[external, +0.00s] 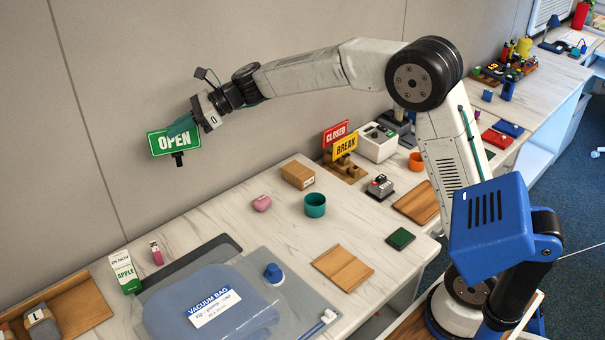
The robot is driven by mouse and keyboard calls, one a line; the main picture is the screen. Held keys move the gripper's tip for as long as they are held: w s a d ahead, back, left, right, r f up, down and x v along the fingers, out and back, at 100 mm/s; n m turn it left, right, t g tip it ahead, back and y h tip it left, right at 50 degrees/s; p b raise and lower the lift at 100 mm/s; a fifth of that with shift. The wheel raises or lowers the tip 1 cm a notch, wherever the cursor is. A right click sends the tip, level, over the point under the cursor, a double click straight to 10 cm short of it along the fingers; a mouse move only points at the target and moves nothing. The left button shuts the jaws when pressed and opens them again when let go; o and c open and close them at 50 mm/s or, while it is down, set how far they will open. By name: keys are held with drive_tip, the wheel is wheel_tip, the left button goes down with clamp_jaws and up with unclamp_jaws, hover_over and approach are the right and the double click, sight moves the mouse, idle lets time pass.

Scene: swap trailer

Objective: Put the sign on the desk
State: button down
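A green sign (172,142) reading OPEN is in the external view, up against or close in front of the back wall. My gripper (183,125) is at the sign's upper right edge and appears closed on it, holding it above the desk. A small black piece hangs below the sign. The desk (372,222) is a pale marbled top below and to the right. A red CLOSED sign (335,131) and a yellow BREAK sign (346,146) stand in a wooden stepped holder (347,170) near the wall.
A vacuum bag (250,322), a green carton (125,272), a pink bottle (156,253), a teal cup (315,205), a cardboard box (298,174) and a wooden board (343,267) are on the desk. Bare desk lies around the pink item (262,203).

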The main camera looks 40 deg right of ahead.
drive_tip(key=s+a+f+n+g, duration=0.15)
drive_tip(key=s+a+f, duration=0.25)
drive_tip(key=a, duration=0.5)
drive_tip(key=s+a+f+n+g+y, duration=0.15)
drive_tip(key=s+a+f, duration=0.25)
drive_tip(key=a, duration=0.5)
drive_tip(key=s+a+f+n+g+h, duration=0.15)
drive_tip(key=s+a+f, duration=0.25)
drive_tip(key=a, duration=0.4)
drive_tip(key=shift+g+y, duration=0.25)
drive_tip(key=shift+y, duration=0.25)
drive_tip(key=shift+a+f, duration=0.15)
drive_tip(key=shift+f, duration=2.45)
drive_tip(key=shift+a+f, duration=0.15)
drive_tip(key=shift+f, duration=2.45)
drive_tip(key=shift+f, duration=0.2)
drive_tip(key=c, duration=1.9)
unclamp_jaws()
